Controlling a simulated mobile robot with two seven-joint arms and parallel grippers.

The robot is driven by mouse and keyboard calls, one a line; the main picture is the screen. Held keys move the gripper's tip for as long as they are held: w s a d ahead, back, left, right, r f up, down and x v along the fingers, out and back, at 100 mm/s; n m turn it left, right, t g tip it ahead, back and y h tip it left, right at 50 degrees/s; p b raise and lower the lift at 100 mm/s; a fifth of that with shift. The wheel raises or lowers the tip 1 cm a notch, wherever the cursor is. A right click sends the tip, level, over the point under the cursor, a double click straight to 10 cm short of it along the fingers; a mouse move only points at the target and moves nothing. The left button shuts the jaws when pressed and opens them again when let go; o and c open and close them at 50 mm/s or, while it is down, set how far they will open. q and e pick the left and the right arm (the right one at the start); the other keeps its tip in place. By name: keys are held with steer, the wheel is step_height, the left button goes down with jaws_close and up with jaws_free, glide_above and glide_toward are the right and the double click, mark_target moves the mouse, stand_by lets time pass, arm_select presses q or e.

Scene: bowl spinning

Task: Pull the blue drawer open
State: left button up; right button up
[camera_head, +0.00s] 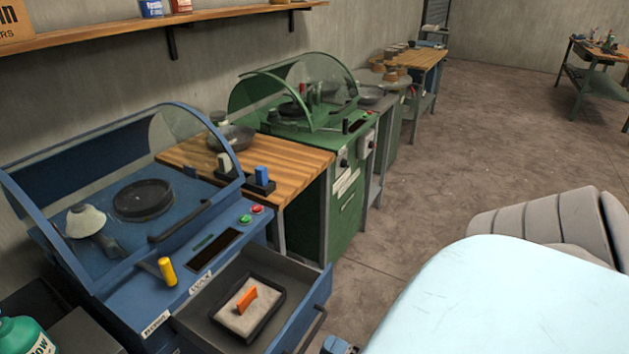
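The blue drawer (323,287) stands pulled out from the front of the blue machine (130,308). Inside it is a dark tray (275,314) with pale material and a small orange block (247,300). The drawer's dark bar handle (312,332) is on its front face at the bottom of the view. A small blue part, seemingly of my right gripper (340,346), shows just right of the handle at the bottom edge. Its fingers are cut off or hidden, so I cannot tell whether it is open or touches the handle. My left gripper is out of view.
A wooden-topped bench (290,160) and a green machine (345,190) stand beyond the blue machine. A green container (22,336) is at the lower left. The concrete floor (480,140) is open at right.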

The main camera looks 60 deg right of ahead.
steer(key=v, duration=0.8)
steer(key=shift+s, duration=0.2)
